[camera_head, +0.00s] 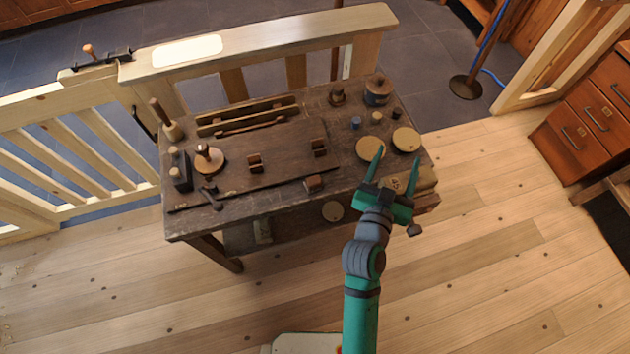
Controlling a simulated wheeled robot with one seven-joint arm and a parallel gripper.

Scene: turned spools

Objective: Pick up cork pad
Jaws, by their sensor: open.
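Two round tan discs that look like cork pads lie flat at the right end of the dark wooden workbench (262,184). One is the left disc (367,148), the other the right disc (406,139); I cannot tell which is the cork pad of the task. My green gripper (397,158) is open and empty, its fingers spread and pointing toward the discs. The left fingertip overlaps the left disc's right edge in the picture; I cannot tell whether it touches. The right fingertip shows just below the right disc.
A blue spool (356,123), a larger spool (377,91) and small turned pieces stand behind the discs. A mallet (167,121) and wooden blocks occupy the left. Open floor lies in front.

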